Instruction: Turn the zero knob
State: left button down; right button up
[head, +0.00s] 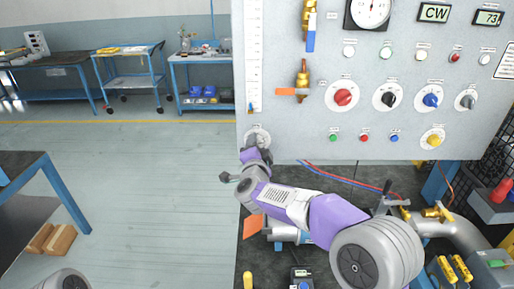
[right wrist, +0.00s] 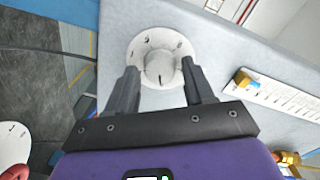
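A pale grey knob (right wrist: 160,68) sits on a round white dial plate (right wrist: 143,45) with dark marks, fixed to the grey panel. In the head view the dial plate (head: 260,133) is at the panel's lower left corner, with its knob largely hidden by my gripper. My right gripper (right wrist: 159,72) is open, pointing at the panel. Its two dark fingers stand one on each side of the knob, with small gaps seeming to show. In the head view the right gripper (head: 255,150) is in front of the dial. My left gripper is not in view.
The panel (head: 300,120) carries a red knob (head: 343,97), other knobs, buttons, valves and a gauge. A white scale strip (head: 254,60) rises above the dial. Pipes and hoses lie on the bench below.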

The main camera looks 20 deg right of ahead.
jog(key=shift+o, duration=0.5)
jog(key=v, duration=0.7)
jog(key=shift+s, duration=0.25)
jog(key=shift+a, duration=0.1)
